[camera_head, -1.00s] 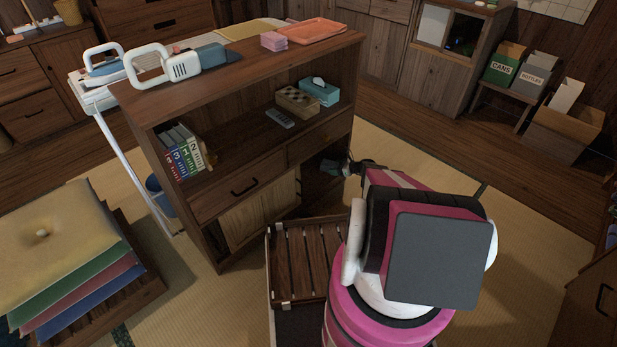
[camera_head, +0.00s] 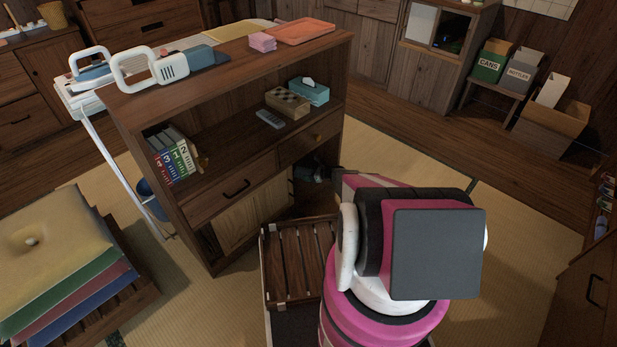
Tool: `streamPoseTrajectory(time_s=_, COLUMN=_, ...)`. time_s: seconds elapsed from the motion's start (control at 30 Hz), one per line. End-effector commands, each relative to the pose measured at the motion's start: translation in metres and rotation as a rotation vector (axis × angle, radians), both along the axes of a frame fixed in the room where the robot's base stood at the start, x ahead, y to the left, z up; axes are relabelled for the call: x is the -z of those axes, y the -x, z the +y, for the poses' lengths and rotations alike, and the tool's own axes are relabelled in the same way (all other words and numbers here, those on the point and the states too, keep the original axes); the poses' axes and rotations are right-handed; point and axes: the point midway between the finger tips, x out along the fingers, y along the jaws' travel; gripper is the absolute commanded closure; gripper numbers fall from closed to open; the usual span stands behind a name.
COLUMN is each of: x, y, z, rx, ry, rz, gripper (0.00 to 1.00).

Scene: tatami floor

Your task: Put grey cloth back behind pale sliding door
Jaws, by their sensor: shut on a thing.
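The pale sliding door (camera_head: 250,208) is in the lower part of the wooden cabinet, pushed to the left, leaving a dark opening on its right. My gripper (camera_head: 328,174) is at the right part of this opening, small and mostly hidden by my arm and the shadow. It is shut on a dark greyish bundle, the grey cloth (camera_head: 312,173), which shows only faintly inside the opening. I cannot tell whether the cloth touches the cabinet floor.
A cushion stack (camera_head: 50,240) is at the left. Books (camera_head: 172,155), a board box (camera_head: 287,102) and a tissue box (camera_head: 310,92) sit on the open shelf. Tatami is clear at right.

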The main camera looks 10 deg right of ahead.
Motion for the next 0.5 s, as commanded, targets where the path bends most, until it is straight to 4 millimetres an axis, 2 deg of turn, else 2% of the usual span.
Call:
streamPoseTrajectory(time_s=0.03, x=0.0079, y=-0.0017, z=-0.0004, rx=0.0, ry=0.0, rz=0.001, gripper=0.6)
streamPoseTrajectory(time_s=0.1, x=0.0115, y=-0.0013, z=-0.0004, rx=0.0, ry=-0.001, rz=-0.001, gripper=0.6)
streamPoseTrajectory(time_s=0.47, x=0.0144, y=-0.0006, z=-0.0004, rx=0.0, ry=0.0, rz=-0.001, gripper=0.6)
streamPoseTrajectory(time_s=0.5, x=0.0144, y=-0.0004, z=-0.0003, rx=0.0, ry=0.0, rz=-0.001, gripper=0.3)
